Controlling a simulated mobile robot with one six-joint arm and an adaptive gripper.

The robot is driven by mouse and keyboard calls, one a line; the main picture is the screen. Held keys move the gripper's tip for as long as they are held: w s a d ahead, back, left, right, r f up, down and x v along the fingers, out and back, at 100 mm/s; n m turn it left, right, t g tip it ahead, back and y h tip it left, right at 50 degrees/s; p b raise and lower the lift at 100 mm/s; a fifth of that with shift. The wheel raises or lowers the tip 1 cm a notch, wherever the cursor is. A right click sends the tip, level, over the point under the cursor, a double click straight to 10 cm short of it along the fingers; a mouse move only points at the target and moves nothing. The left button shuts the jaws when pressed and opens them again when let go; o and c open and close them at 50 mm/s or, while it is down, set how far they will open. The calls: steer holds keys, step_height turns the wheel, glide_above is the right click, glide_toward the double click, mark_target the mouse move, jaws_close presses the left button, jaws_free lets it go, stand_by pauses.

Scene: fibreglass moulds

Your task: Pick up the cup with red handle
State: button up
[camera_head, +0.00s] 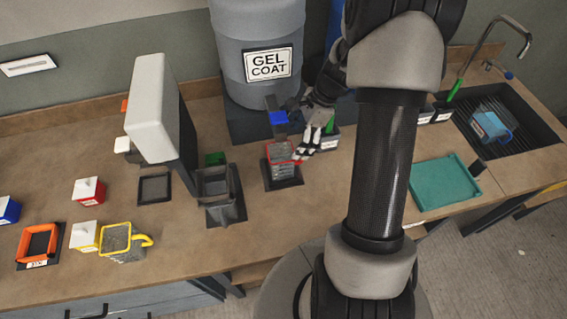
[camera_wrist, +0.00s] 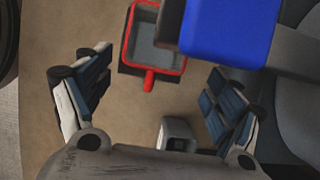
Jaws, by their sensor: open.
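The cup with red handle (camera_head: 281,170) is a clear square cup with a red rim. It stands upright on a small dark square base in the middle of the counter, below the gel coat barrel. In the wrist view the cup (camera_wrist: 153,45) shows from above, its red handle pointing down the picture toward my gripper (camera_wrist: 157,105). My gripper is open and empty, its two padded fingers wide apart, with the cup beyond the fingertips. In the head view my gripper (camera_head: 308,143) is just right of the cup and overlaps its right edge; contact cannot be told.
A blue tap part (camera_head: 279,118) on the gel coat barrel (camera_head: 258,45) is close above the cup; blue (camera_wrist: 232,35) fills the wrist view's upper right. A dark grey holder (camera_head: 222,190) stands left of the cup. A yellow-rimmed cup (camera_head: 117,240) is farther left.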

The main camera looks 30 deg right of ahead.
mark_target(291, 147)
steer(key=x, duration=0.4)
steer(key=shift+b, duration=0.4)
steer(key=x, duration=0.1)
steer(key=b+x, duration=0.1)
steer(key=x, duration=0.1)
steer(key=b+x, duration=0.1)
steer(key=x, duration=0.1)
steer(key=shift+s+a+f, duration=0.1)
steer(key=shift+s+a, duration=0.15)
steer(key=shift+s, duration=0.1)
steer(key=c, duration=1.4)
steer(key=shift+o, duration=0.2)
